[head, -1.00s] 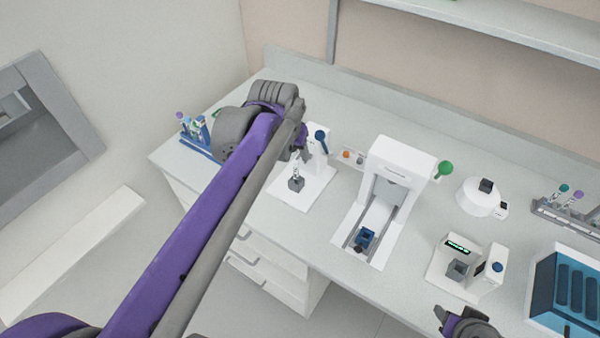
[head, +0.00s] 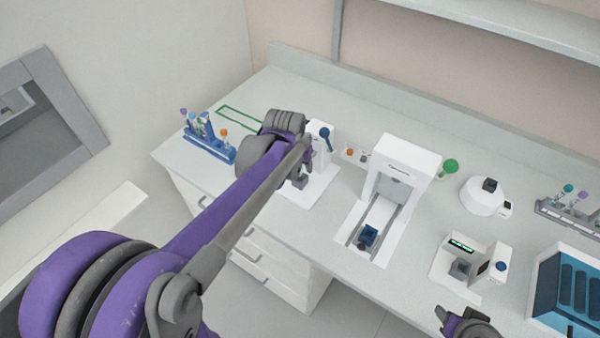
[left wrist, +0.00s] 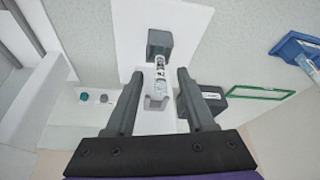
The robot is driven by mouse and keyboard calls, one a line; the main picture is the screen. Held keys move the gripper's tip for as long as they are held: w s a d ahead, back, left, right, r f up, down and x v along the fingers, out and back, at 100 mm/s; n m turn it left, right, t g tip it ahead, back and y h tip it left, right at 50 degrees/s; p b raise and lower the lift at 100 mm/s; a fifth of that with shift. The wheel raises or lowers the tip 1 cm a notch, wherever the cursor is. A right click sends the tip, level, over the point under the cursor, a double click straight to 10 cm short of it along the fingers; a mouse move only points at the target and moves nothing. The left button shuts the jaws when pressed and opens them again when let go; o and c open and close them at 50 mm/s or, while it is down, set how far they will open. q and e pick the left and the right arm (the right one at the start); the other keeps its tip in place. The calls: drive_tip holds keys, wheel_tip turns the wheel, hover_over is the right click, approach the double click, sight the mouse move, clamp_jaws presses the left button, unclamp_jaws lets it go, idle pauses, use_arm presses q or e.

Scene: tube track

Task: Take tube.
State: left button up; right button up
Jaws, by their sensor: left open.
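A clear tube (left wrist: 160,69) with dark marks shows in the left wrist view at a small white station (left wrist: 201,22), by a grey block (left wrist: 159,43). My left gripper (left wrist: 160,76) is open, with one finger on each side of the tube and visible gaps to both. In the head view my left gripper (head: 300,176) is over the station, and the hand and fingers hide the tube. My right gripper (head: 453,318) is at the bottom edge, far from the station; its jaw state is unclear.
A blue rack (head: 213,148) with several capped tubes stands at the bench's left end, near a green outline (head: 241,118). Right of the station are a white device with rails (head: 405,165), a round white device (head: 484,199) and a small display unit (head: 462,262).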

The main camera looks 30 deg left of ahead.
use_arm(q)
clamp_jaws()
wheel_tip(320, 180, up, 18)
drive_tip(key=p, duration=0.1)
use_arm(e)
drive_tip(key=shift+w+r, duration=0.5)
drive_tip(key=shift+r, duration=0.3)
use_arm(q)
drive_tip(key=shift+f, duration=0.1)
